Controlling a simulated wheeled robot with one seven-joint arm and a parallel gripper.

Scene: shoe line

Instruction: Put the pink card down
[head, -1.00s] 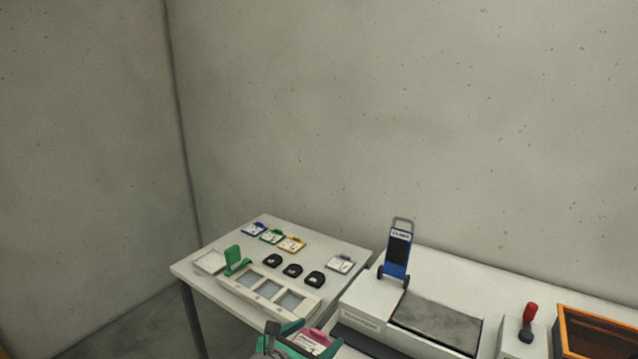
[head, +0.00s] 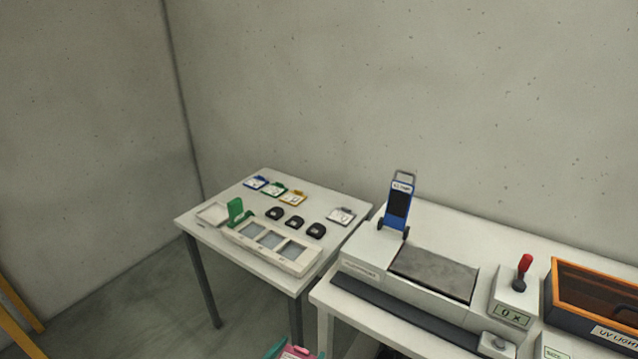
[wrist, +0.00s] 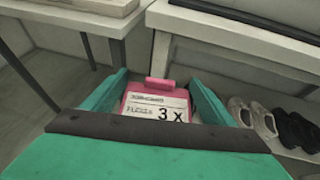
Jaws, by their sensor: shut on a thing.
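The pink card (wrist: 157,104) has a white label reading "3 x" and sits between the two teal fingers of my gripper (wrist: 157,92) in the wrist view. My gripper is shut on it. Part of the card (head: 294,352) and a teal finger show at the bottom edge of the head view, in front of and below the left table (head: 262,282). Blue (head: 256,183), green (head: 274,190), yellow (head: 293,198) and grey (head: 341,216) cards lie on that table.
The left table also holds a three-section tray (head: 268,246), a small white tray (head: 212,214), a green stand (head: 237,212) and black pieces (head: 295,222). A white bench with a blue trolley-shaped stand (head: 399,207) is right. Shoes (wrist: 262,119) rest on a lower shelf.

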